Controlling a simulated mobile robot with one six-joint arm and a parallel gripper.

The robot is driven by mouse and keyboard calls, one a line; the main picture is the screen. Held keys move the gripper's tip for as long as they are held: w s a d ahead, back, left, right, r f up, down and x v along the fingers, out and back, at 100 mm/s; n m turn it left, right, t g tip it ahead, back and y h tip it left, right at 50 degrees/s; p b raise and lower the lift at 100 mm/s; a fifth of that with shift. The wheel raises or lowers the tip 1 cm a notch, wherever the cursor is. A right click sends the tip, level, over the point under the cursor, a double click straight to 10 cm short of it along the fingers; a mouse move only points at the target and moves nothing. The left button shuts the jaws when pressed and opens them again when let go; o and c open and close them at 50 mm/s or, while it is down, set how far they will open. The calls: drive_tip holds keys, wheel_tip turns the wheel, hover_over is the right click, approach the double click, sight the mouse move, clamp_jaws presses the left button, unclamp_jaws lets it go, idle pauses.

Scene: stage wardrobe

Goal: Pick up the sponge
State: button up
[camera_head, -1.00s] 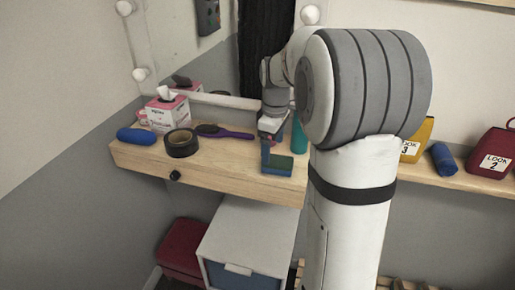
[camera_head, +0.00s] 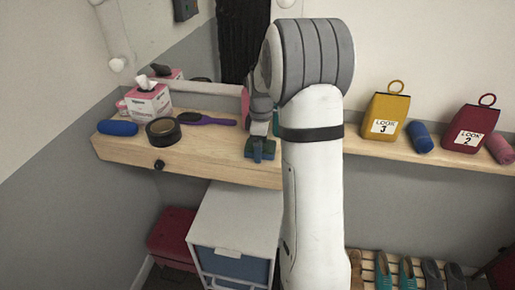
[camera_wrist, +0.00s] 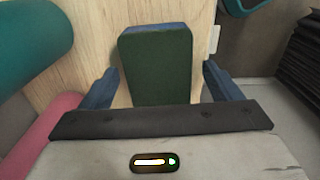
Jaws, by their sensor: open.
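The sponge (camera_wrist: 157,62) has a dark green top and a blue lower layer. In the wrist view it lies on the light wood shelf between the two blue fingers of my gripper (camera_wrist: 160,88), which is open. A strip of gap shows on each side of the sponge. In the head view the sponge (camera_head: 262,154) lies near the shelf's front edge, partly hidden behind my gripper (camera_head: 260,146), which is just above it.
On the shelf (camera_head: 215,165) are a black tape roll (camera_head: 163,131), purple brush (camera_head: 205,119), tissue box (camera_head: 148,101) and blue roll (camera_head: 117,128). In the wrist view a teal cylinder (camera_wrist: 30,40) and pink cylinder (camera_wrist: 50,130) are close on the left.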

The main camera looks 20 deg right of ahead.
drive_tip(key=c, duration=1.1)
drive_tip(key=shift+o, duration=0.2)
drive_tip(key=shift+r, duration=0.15)
wheel_tip(320, 180, up, 10)
drive_tip(key=shift+b, duration=0.35)
